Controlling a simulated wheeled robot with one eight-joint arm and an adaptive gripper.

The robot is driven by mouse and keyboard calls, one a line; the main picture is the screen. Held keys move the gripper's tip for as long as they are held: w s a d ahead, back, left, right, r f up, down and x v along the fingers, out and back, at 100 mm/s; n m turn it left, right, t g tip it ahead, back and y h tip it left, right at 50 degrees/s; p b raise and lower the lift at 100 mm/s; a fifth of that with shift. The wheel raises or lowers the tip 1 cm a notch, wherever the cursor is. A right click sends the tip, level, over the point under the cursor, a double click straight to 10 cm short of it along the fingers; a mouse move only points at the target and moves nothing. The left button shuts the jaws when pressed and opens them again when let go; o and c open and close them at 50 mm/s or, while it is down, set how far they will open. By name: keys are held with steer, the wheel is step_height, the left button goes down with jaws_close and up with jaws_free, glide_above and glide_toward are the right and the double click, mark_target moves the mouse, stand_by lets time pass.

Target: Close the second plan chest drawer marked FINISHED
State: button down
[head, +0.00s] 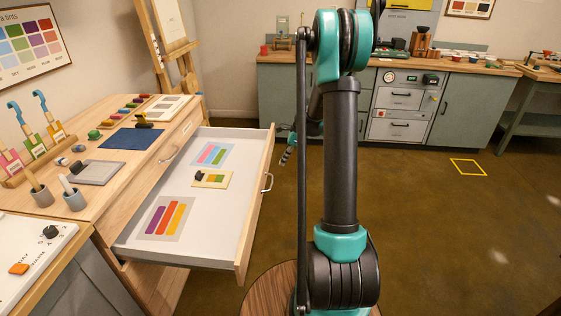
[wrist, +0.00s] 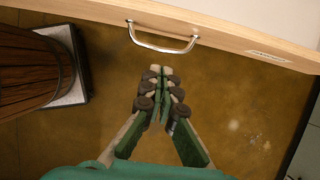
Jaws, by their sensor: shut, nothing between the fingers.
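The open plan chest drawer (head: 205,185) sticks far out of the wooden chest in the head view, with colour sample cards lying inside. Its front panel (head: 257,205) carries a metal handle (head: 267,182). In the wrist view, the drawer front (wrist: 225,38) crosses the top, with the handle (wrist: 162,47) and a small label (wrist: 268,57) too small to read. My gripper (wrist: 160,78) is shut and empty, just outside the front below the handle in that view, apparently not touching it.
The chest top (head: 110,180) holds brushes, pots, a blue mat (head: 133,138) and pigment blocks. Grey-green cabinets (head: 470,110) stand along the back wall. The floor (head: 430,220) on the right is clear.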

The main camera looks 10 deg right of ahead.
steer(key=w+a+f, duration=0.2)
steer(key=a+f, duration=0.4)
steer(key=f, duration=0.1)
steer(key=shift+a, duration=0.25)
steer(key=w+a, duration=0.4)
steer(key=a, duration=0.8)
steer(key=w+a, duration=0.4)
steer(key=a, duration=0.8)
steer(key=w+a, duration=0.4)
steer(key=a, duration=0.8)
steer(key=shift+a, duration=0.4)
